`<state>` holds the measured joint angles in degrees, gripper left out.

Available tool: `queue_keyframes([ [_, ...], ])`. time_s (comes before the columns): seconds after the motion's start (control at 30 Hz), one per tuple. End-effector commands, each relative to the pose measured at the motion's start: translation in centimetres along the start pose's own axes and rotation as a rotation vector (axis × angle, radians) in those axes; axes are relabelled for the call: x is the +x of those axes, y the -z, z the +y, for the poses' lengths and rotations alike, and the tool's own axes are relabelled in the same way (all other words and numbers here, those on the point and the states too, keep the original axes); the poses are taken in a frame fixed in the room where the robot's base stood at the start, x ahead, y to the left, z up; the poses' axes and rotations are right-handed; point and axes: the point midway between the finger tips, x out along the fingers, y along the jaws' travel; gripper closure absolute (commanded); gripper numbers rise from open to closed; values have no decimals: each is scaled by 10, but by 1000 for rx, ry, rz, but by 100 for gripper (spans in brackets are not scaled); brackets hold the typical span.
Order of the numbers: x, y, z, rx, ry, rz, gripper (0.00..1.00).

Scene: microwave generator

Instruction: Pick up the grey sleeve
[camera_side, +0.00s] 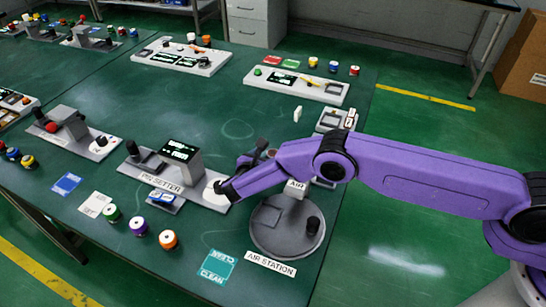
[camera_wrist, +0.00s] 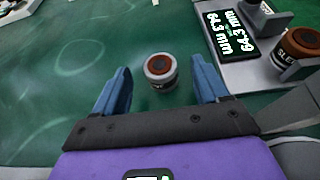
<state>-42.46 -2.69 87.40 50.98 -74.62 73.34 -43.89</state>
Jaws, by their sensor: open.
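My gripper (camera_wrist: 159,66) is open, with its two blue fingers apart in the wrist view. A small upright cylinder with a pale grey body, a dark label band and a brown-red top (camera_wrist: 160,72) stands on the green table between and slightly beyond the fingers. It appears to be the grey sleeve, and I see no finger touching it.
In the wrist view a brown cylinder with a sleeve label (camera_wrist: 297,48) stands at the right on a grey station with a display (camera_wrist: 232,32). In the side view the pin setter (camera_side: 178,165) and air station (camera_side: 288,232) flank my arm. Coloured spools (camera_side: 139,226) stand in front.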

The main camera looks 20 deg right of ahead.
Motion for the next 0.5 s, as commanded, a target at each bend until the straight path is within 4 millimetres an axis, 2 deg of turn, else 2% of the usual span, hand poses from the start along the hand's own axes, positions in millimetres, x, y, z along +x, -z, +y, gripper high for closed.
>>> queue_keyframes([
  [0.17,18,0,0,0,0,-1,26],
  [0.43,20,0,0,0,-1,0,26],
  [0.5,20,0,0,0,-1,0,49],
])
